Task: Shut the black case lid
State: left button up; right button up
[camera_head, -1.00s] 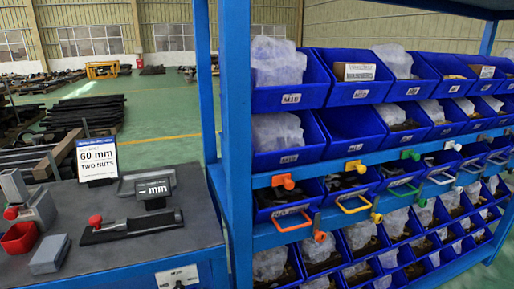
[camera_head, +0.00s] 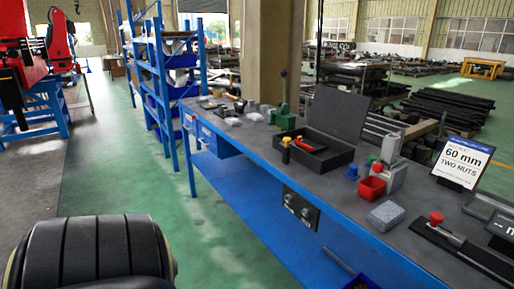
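The black case (camera_head: 330,157) stands on the long workbench, right of the picture's middle. Its lid (camera_head: 338,113) is open and stands up at the back, tilted slightly away. A tool with a red-orange part (camera_head: 311,144) lies in the case. A yellow-topped black piece (camera_head: 285,150) stands at its left end. Neither of my grippers is in view, and nothing touches the lid. A rounded black part of my own body fills the lower left.
Right of the case are a red bin (camera_head: 371,189), a grey block (camera_head: 385,216) and a "60 mm" sign (camera_head: 462,162). A green piece (camera_head: 284,119) stands to the left. Green floor (camera_head: 215,225) lies open before the bench.

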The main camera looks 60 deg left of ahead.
aim_at(339, 114)
jog(key=u, duration=1)
jog(key=k, duration=0.65)
jog(key=u, duration=0.1)
jog(key=i, duration=0.65)
jog(key=u, duration=0.5)
jog(key=i, duration=0.8)
jog(key=z, duration=0.45)
